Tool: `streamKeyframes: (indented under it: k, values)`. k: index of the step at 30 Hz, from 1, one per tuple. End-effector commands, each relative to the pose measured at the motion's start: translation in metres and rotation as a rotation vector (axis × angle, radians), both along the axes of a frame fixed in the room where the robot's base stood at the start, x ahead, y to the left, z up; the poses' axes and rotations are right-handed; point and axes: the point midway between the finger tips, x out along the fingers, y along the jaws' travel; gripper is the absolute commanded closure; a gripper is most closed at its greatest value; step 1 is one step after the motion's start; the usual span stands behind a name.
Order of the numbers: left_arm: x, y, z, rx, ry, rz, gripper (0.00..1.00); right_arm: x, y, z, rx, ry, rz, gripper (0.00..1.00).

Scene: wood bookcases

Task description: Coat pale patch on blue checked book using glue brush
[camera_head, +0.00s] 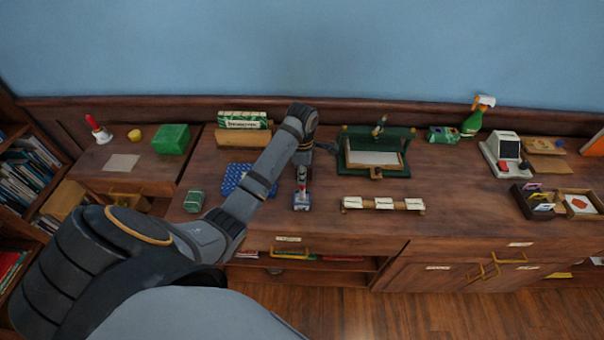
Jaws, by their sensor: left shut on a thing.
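The blue checked book (233,177) lies flat on the wooden counter, left of centre. My left forearm crosses over its right part, and I cannot make out the pale patch. My left gripper (302,167) points down to the right of the book, shut on the glue brush (301,181). The brush is small, slim and upright. It stands over a small blue and white pot (302,202) near the counter's front; I cannot tell whether its tip is inside. My right gripper is out of view.
A green-framed press (375,170) stands right of the gripper. A rack with pale cards (383,204) lies in front of it. A green tin (194,201) sits left of the pot.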

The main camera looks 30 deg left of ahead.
Motion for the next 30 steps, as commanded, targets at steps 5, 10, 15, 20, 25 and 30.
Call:
streamKeyframes:
  k: [5, 10, 15, 20, 25, 30]
  values:
    - [-0.0006, -0.0002, -0.0008, 0.0, 0.002, 0.0, 1.0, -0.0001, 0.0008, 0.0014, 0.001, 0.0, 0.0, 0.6]
    - [-0.0006, -0.0002, -0.001, 0.0, 0.002, 0.0, 1.0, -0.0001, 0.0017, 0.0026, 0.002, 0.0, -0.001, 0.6]
    - [-0.0007, -0.0002, -0.0012, 0.0, 0.002, 0.0, 1.0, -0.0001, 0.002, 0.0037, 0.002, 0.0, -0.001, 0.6]
    - [-0.0008, -0.0002, -0.0015, -0.001, 0.003, 0.0, 1.0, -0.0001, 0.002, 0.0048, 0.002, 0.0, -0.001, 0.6]
    - [-0.001, -0.0001, -0.0018, -0.001, 0.003, 0.0, 1.0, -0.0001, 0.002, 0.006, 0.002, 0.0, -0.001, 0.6]
    - [-0.0012, -0.0002, -0.0023, 0.0, 0.004, 0.0, 1.0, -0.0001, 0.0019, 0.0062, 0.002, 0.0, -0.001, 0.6]
